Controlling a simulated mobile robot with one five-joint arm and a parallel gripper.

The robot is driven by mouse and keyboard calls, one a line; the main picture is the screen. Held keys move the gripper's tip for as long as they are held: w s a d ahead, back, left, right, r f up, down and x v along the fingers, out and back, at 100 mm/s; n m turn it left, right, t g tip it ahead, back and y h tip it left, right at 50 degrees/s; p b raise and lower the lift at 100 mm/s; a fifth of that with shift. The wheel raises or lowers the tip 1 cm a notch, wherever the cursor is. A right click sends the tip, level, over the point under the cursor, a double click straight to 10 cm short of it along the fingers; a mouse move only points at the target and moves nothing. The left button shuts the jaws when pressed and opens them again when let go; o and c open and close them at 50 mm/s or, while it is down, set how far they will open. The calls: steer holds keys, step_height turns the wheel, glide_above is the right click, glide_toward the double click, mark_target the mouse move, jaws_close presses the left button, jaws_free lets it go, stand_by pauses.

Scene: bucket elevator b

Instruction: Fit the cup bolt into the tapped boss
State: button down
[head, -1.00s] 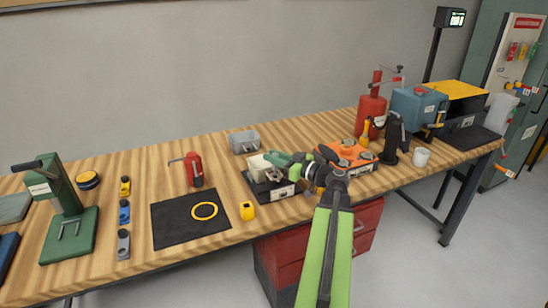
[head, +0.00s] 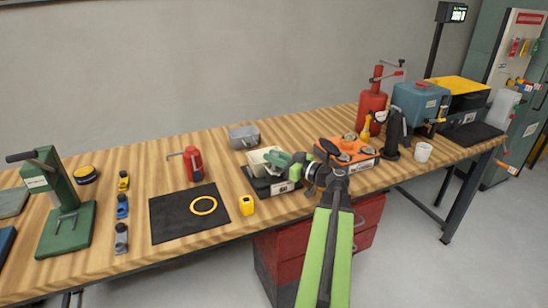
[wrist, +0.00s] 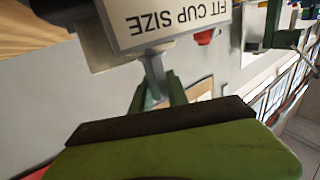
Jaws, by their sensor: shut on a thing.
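My gripper (wrist: 157,88) is shut on a grey bolt (wrist: 153,70) in the wrist view, its green fingers on either side of the shank. The bolt's far end meets a pale block (wrist: 112,42) with an upside-down "FIT CUP SIZE" label (wrist: 150,22). I cannot tell whether the bolt touches the block or is inside a hole; the tapped boss itself is not clearly visible. In the head view, my gripper (head: 291,166) is at the right side of a dark-based fixture (head: 262,187) with a cream part (head: 262,156) on top. The bolt is too small to make out there.
An orange tray (head: 365,163) with round parts stands close to the right of my gripper. A grey bin (head: 244,137) is behind. Red drawers (head: 368,213) are below the bench.

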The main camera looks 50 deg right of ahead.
steer(key=shift+f+b, duration=0.55)
steer(key=shift+f, duration=0.05)
steer(key=c, duration=1.2)
jaws_free()
steer(key=shift+r, duration=0.1)
steer(key=s+d, duration=0.2)
steer(key=s, duration=1.5)
steer(key=shift+s, duration=0.15)
